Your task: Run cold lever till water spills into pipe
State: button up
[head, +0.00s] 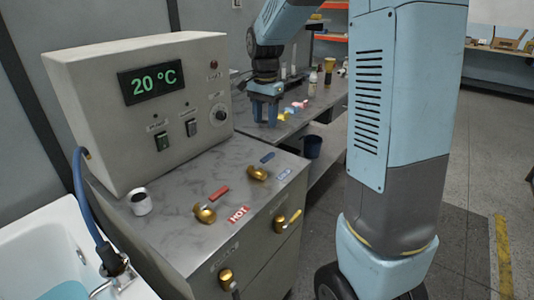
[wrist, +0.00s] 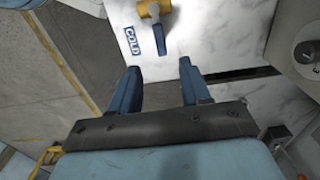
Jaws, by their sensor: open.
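The cold lever (head: 267,157) is a blue handle on a brass valve, on the grey cabinet top beside the blue COLD label (head: 284,173). In the wrist view the blue handle (wrist: 159,38) and its brass body (wrist: 154,10) show at the top, ahead of my fingers. My gripper (head: 265,115) points down beyond the cabinet's far edge, apart from the lever. In the wrist view my gripper (wrist: 160,85) is open, with nothing between its fingers. A blue hose (head: 83,195) runs from the control box to the tub fitting. I cannot tell whether water runs inside it.
The control box (head: 150,150) reads 20 °C. The red hot lever (head: 219,193) stands left of the cold one; a white-topped knob (head: 140,202) is further left. Brass fittings (head: 281,223) project from the cabinet front. The tub (head: 30,240) holds blue water. A workbench with small items stands behind.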

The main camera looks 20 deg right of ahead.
aim_at(265, 157)
notch_tip(265, 157, down, 13)
dwell(0.5)
jog(key=shift+c, duration=0.3)
grip_shut()
